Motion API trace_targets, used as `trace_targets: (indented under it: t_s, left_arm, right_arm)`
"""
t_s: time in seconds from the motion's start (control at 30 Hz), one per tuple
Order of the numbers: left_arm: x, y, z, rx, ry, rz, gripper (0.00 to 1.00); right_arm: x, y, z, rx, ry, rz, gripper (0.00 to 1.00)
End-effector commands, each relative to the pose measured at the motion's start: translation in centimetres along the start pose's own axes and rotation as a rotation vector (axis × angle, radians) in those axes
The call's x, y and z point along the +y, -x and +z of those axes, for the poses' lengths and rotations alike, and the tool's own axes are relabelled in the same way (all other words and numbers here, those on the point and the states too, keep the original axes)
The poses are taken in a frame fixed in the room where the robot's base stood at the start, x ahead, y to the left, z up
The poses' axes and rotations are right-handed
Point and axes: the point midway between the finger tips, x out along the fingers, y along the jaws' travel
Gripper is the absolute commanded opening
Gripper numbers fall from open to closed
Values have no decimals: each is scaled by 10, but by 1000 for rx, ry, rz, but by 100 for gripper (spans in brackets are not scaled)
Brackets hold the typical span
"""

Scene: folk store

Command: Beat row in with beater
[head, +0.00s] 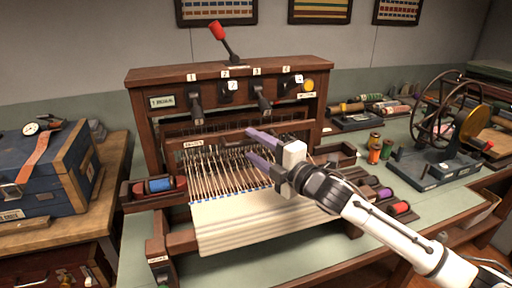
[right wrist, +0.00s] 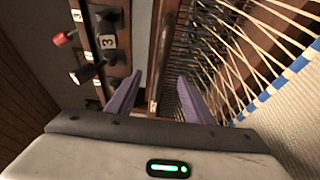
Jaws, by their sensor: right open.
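The loom (head: 143,110) stands on the table. Its beater (head: 222,139), a wooden bar with a small label, runs across the warp threads (head: 222,172) behind the pale woven cloth (head: 250,224). A blue row edges the cloth, which also shows in the right wrist view (right wrist: 290,115). My right gripper (head: 252,145) has purple fingers, is open and empty, and reaches over the right part of the beater. In the right wrist view, a wooden bar with a label lies between the fingers (right wrist: 157,92); I cannot tell the height gap. My left gripper is out of view.
Numbered levers (head: 195,97) and a red-knobbed lever (head: 222,38) stand on the loom's upper frame. A shuttle with blue thread (head: 158,186) lies at the left. A wheel winder (head: 437,165) and spools (head: 374,146) stand at the right. A blue chest (head: 40,170) is at far left.

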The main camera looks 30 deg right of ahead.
Motion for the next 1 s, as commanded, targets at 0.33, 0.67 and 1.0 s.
trace_targets:
  t_s: [0.33, 0.67, 1.0]
  left_arm:
    - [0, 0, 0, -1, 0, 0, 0]
    - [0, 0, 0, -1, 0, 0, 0]
    - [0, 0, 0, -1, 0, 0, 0]
  right_arm:
    - [1, 1, 1, -2, 2, 1, 47]
    - [0, 25, 1, -1, 2, -1, 47]
    - [0, 52, 1, -2, 1, -1, 47]
